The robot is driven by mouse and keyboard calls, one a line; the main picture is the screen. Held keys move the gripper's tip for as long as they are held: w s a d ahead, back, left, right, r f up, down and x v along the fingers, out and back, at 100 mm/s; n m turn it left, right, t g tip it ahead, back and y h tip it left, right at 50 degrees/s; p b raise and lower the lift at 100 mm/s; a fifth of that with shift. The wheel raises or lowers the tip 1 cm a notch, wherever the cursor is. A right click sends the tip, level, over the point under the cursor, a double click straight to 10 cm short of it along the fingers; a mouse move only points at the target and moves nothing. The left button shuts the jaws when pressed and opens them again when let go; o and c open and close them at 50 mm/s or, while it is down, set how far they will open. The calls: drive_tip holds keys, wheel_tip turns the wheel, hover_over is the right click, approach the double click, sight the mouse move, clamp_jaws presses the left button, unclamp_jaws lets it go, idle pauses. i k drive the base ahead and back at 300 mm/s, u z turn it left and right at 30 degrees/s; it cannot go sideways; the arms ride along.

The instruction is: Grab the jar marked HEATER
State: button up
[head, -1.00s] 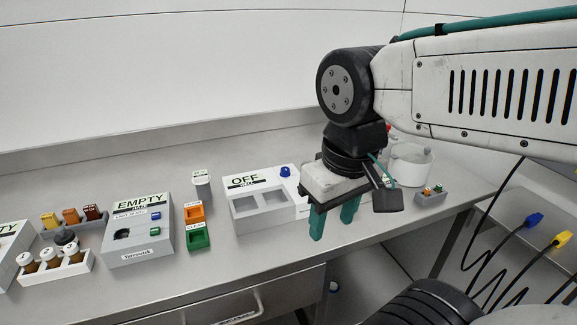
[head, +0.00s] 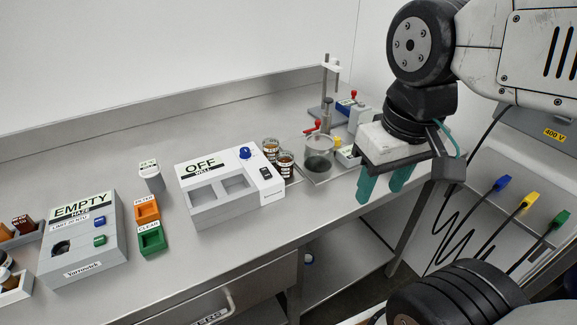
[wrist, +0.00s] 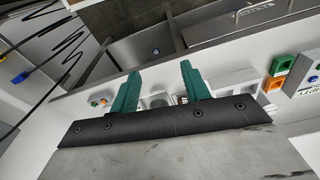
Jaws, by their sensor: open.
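Two small brown jars with pale labels, a rear one (head: 271,150) and a front one (head: 285,165), stand close together just right of the OFF box in the head view. Their lettering is too small to read, so I cannot tell which, if either, is marked HEATER. My gripper (head: 383,184) is open and empty, its green fingers pointing down near the bench's front right edge, to the right of the jars and apart from them. In the wrist view the open fingers (wrist: 160,76) show with nothing held between them.
The white OFF box (head: 230,187) stands left of the jars. A clear beaker (head: 318,152) and a stand (head: 326,100) are on their right. The EMPTY box (head: 82,240) and orange and green holders (head: 150,240) are further left. The front middle of the bench is clear.

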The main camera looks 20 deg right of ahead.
sight(284, 157)
drive_tip(key=z, duration=3.1)
drive_tip(key=k, duration=1.3)
drive_tip(key=u, duration=1.1)
